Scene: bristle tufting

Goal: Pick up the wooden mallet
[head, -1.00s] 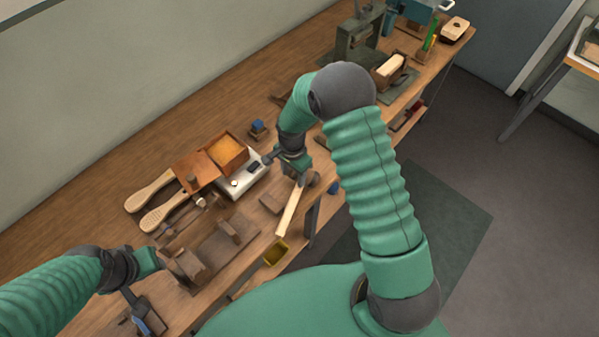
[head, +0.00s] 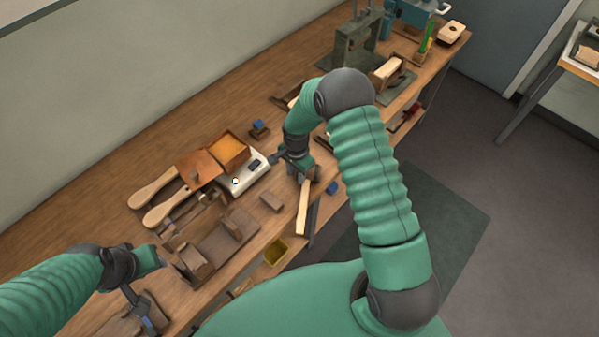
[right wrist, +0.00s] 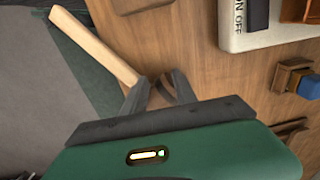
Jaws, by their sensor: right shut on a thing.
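The wooden mallet shows its pale, straight handle (head: 302,212) in the head view, just below my right gripper (head: 311,174). In the right wrist view the handle (right wrist: 95,46) runs to the upper left from between my fingers (right wrist: 152,92) and reaches past the table edge. My right gripper is shut on the mallet near its darker head end, which the fingers partly hide. I cannot tell whether the mallet is clear of the tabletop. My left gripper (head: 165,262) is at the lower left by a brown wooden fixture; its fingers are too small to read.
A white switch box (head: 240,182) and an open box with orange contents (head: 230,150) lie left of my right gripper. Two pale paddle-shaped brush bodies (head: 155,190) lie farther left. A small brown block (head: 271,202) and a blue-topped block (head: 259,127) are close by.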

